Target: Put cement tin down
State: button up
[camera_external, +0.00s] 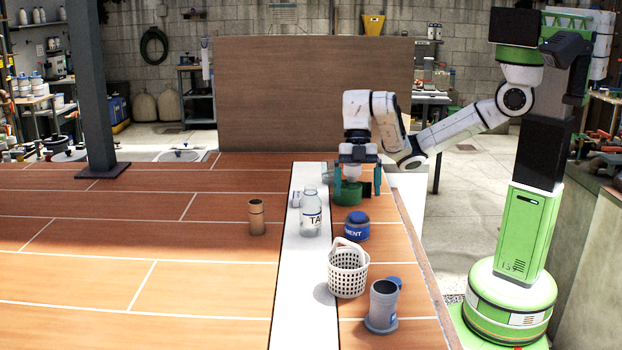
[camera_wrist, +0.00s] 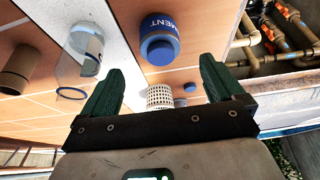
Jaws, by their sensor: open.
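The cement tin (camera_external: 356,226) is a short, round, blue tin with a label reading "MENT". It stands upright on the wooden surface, just right of the white strip. In the wrist view the tin (camera_wrist: 160,40) is beyond the fingertips and apart from them. My gripper (camera_external: 357,192) is behind the tin in the outside view, pointing down with its teal fingers apart. In the wrist view my gripper (camera_wrist: 161,70) is open, with nothing held between the fingers.
A green round object (camera_external: 347,194) shows at my gripper; its exact relation is unclear. A clear bottle (camera_external: 311,218) stands on the white strip. A white basket (camera_external: 348,273) and grey pot (camera_external: 382,308) stand nearer the camera. A brown cylinder (camera_external: 257,218) stands left.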

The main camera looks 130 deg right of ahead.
jog(key=shift+v, duration=1.2)
